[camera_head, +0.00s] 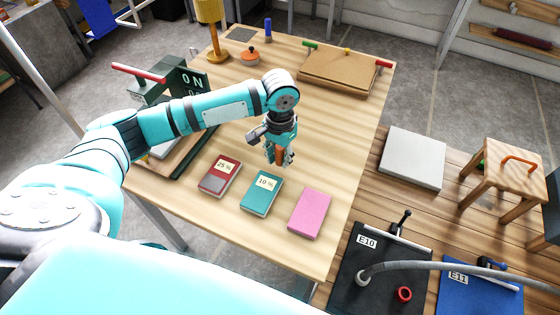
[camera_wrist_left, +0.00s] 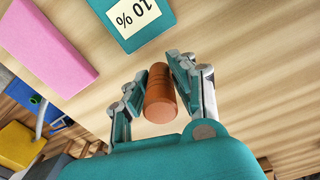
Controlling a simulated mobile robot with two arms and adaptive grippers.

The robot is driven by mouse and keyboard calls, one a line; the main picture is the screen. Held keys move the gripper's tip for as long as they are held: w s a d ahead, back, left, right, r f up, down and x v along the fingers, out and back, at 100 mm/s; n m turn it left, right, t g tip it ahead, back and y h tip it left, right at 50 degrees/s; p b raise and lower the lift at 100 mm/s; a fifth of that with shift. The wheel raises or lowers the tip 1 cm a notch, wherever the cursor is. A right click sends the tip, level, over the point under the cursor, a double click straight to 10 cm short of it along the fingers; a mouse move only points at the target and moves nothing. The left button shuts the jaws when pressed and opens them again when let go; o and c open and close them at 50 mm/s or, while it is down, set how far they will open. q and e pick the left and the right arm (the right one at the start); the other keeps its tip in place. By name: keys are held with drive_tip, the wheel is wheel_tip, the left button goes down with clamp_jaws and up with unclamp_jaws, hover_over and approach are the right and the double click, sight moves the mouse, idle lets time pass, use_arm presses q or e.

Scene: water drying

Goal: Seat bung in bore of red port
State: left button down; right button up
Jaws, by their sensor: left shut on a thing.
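The bung is an orange-brown cylinder. My left gripper (camera_head: 279,161) is shut on the bung (camera_head: 283,156), over the wooden table just behind the 10 % block. In the left wrist view the bung (camera_wrist_left: 160,95) sits between both fingers of my left gripper (camera_wrist_left: 160,84); its gap to the table is hard to judge. The red port (camera_head: 404,294) is a red ring with a dark bore on the black E10 board (camera_head: 358,272), at the lower right of the head view, well apart from the gripper. My right gripper is not in view.
A red 25 % block (camera_head: 219,184), a teal 10 % block (camera_head: 262,198) and a pink block (camera_head: 310,213) lie along the near table part. A grey hose (camera_head: 450,266) crosses the E10 board and the blue E11 board (camera_head: 455,297). The table's middle is clear.

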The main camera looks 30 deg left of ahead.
sight(280, 164)
use_arm(q)
drive_tip(key=shift+f, duration=1.4)
drive_tip(key=c, duration=1.1)
unclamp_jaws()
drive_tip(key=shift+f, duration=0.1)
